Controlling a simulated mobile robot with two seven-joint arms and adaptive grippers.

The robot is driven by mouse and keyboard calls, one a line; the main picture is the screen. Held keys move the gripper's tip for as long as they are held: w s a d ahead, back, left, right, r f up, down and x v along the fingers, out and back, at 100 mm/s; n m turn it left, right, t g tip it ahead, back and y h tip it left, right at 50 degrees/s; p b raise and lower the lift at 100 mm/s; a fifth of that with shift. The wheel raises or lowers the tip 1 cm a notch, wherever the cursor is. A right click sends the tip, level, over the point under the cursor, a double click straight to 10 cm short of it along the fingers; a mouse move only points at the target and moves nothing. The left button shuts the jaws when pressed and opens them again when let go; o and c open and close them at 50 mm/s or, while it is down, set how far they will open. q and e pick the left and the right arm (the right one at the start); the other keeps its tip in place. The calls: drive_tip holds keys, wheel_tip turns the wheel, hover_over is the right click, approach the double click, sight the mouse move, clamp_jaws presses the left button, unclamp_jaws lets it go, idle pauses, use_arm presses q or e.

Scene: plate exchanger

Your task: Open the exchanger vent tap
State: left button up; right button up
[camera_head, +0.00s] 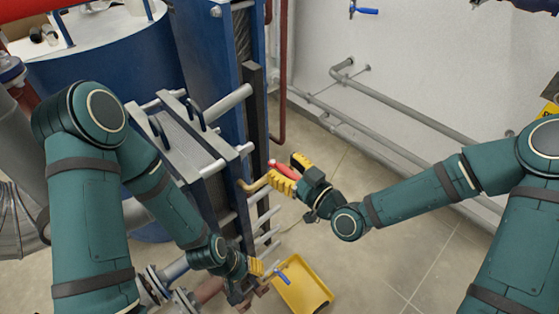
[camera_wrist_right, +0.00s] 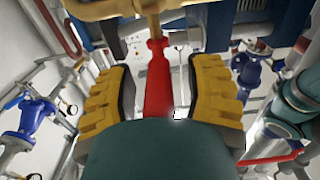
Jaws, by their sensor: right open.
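The vent tap has a red lever (camera_head: 283,169) on a bent brass pipe (camera_head: 255,184) at the side of the blue exchanger. My right gripper (camera_head: 289,170) is at this lever, its jaws open. In the right wrist view the red lever (camera_wrist_right: 157,82) lies between the two yellow-padded fingers (camera_wrist_right: 160,92), with a visible gap on each side. The lever's near end is hidden by my gripper body. My left gripper (camera_head: 260,274) is low, close to a blue-handled tap (camera_head: 282,276); whether it is open or touches that handle is unclear.
A yellow tray (camera_head: 313,281) stands on the floor below. Steel tie bars (camera_head: 232,102) stick out of the exchanger close to both arms. Grey pipes (camera_head: 405,121) run along the wall at right. The tiled floor (camera_head: 385,258) at lower right is clear.

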idle(0.3)
clamp_jaws()
